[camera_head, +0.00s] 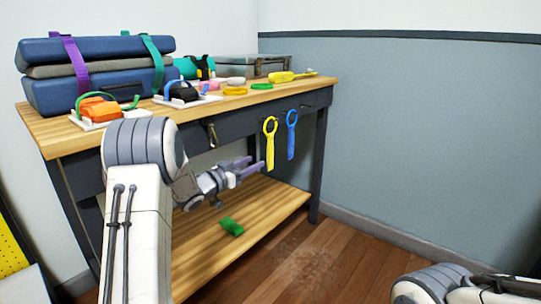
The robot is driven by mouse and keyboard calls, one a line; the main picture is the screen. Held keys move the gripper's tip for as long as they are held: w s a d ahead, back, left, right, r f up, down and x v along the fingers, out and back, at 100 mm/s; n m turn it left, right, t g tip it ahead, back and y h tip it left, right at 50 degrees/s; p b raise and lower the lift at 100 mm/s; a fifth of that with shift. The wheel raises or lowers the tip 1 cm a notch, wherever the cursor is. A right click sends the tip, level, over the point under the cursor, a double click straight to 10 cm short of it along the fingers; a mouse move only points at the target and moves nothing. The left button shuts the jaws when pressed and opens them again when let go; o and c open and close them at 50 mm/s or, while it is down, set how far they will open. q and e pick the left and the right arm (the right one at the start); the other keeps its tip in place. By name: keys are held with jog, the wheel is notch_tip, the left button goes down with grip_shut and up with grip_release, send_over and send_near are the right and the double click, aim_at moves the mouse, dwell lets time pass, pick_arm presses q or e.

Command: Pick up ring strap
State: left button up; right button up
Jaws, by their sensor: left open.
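Two straps with ring tops hang from the dark front of the workbench, a yellow ring strap (270,145) and a blue ring strap (291,135) to its right. My left gripper (253,166) is open, its pale purple fingers pointing right, just left of the lower part of the yellow strap. It looks empty; whether a finger touches the strap, I cannot tell. Only part of my right arm shows at the bottom right corner, and its gripper is out of view.
The wooden benchtop (205,112) holds blue strapped cases (100,95), a grey metal case (254,67), a yellow tool (285,76) and small coloured items. A green block (231,227) lies on the lower shelf (265,205). The floor to the right is clear.

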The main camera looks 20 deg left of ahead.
aim_at(268, 154)
pick_arm(q)
jog(key=b+x, duration=0.1)
jog(key=x, duration=0.7)
jog(key=shift+a, duration=0.15)
grip_shut()
